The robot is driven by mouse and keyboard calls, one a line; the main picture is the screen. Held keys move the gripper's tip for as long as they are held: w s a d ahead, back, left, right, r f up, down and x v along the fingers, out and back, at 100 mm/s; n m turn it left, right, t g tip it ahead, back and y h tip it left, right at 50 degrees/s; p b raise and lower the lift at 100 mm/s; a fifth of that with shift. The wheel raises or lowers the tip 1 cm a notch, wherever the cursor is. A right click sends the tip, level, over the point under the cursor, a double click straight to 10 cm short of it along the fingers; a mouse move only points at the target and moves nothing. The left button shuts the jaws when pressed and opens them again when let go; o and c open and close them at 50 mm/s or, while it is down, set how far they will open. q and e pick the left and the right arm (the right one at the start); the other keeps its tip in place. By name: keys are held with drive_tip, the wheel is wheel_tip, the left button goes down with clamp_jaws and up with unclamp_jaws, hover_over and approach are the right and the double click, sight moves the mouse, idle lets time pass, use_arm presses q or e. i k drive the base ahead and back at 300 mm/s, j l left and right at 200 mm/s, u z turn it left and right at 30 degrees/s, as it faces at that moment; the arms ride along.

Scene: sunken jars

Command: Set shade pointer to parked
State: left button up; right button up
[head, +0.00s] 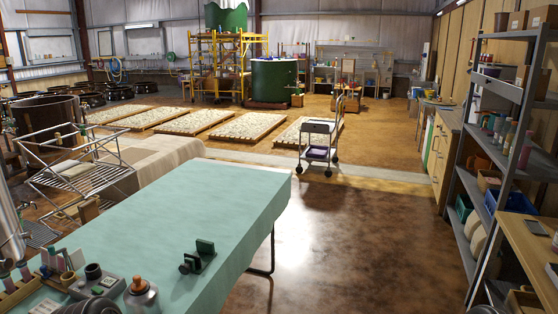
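No shade pointer or parked mark can be clearly made out in the head view. A small dark green device (198,257) stands on the near part of the pale green table (190,205). It has an upright plate and a dark round part on its left side. Any pointer or lettering on it is too small to read. Neither of my grippers can be made out in this view.
Small containers and a grey tray (97,283) crowd the table's near left corner, beside a capped bottle (141,296). A wire rack (75,165) stands beyond its left side. A grey cart (320,140) stands farther back. Shelving (500,130) lines the right; the floor (350,225) between is clear.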

sight(43, 269)
drive_tip(key=u, duration=1.5)
